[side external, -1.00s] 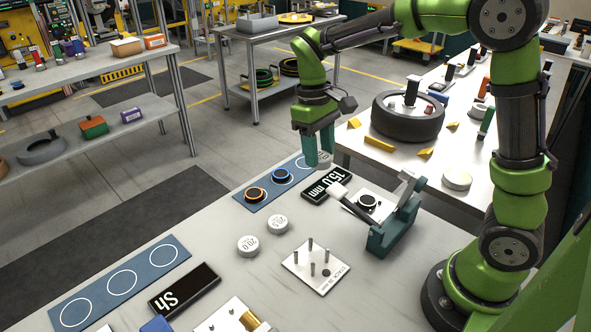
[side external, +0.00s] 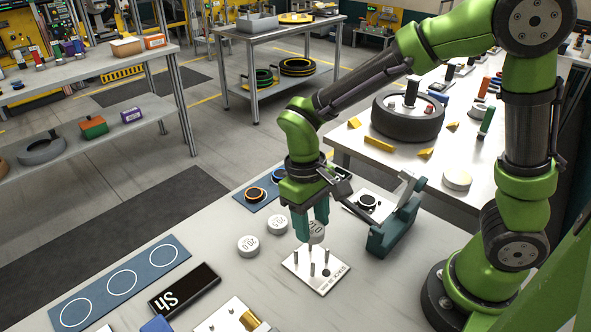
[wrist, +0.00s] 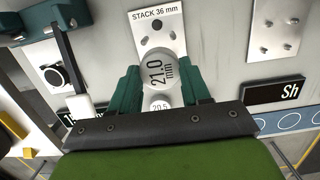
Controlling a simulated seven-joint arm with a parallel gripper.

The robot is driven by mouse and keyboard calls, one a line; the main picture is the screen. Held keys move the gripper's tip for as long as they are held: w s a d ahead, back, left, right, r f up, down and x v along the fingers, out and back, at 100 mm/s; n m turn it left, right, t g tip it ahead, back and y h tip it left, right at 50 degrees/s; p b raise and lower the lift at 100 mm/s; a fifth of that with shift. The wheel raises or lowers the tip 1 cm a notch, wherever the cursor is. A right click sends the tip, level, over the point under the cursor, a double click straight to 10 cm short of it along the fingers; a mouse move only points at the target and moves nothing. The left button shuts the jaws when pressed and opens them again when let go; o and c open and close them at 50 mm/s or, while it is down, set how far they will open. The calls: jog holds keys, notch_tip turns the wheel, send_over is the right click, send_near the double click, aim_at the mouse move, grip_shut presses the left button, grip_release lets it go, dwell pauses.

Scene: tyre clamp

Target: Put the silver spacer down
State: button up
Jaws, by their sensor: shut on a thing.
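The silver spacer (side external: 317,236) is a round disc, marked 21.0 mm in the wrist view (wrist: 160,68). My gripper (side external: 311,226) is shut on it, with a teal finger on either side, also seen in the wrist view (wrist: 159,84). It holds the spacer above the back of a pale plate with upright pegs (side external: 318,282). The wrist view shows this plate as the STACK 36 mm plate (wrist: 157,22), partly hidden by the spacer. Whether the spacer touches any peg cannot be told.
Two more silver spacers (side external: 248,246) (side external: 277,224) lie left of the plate. A teal clamp (side external: 393,232) stands close on the right. A blue mat with white circles (side external: 122,282) and a black Sh sign (side external: 184,290) lie at front left. The tabletop between is clear.

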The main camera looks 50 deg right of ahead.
jog(key=shift+f, duration=2.9)
jog(key=shift+f, duration=0.25)
jog(key=shift+f, duration=0.35)
jog(key=o, duration=1.1)
jog(key=shift+c, duration=0.2)
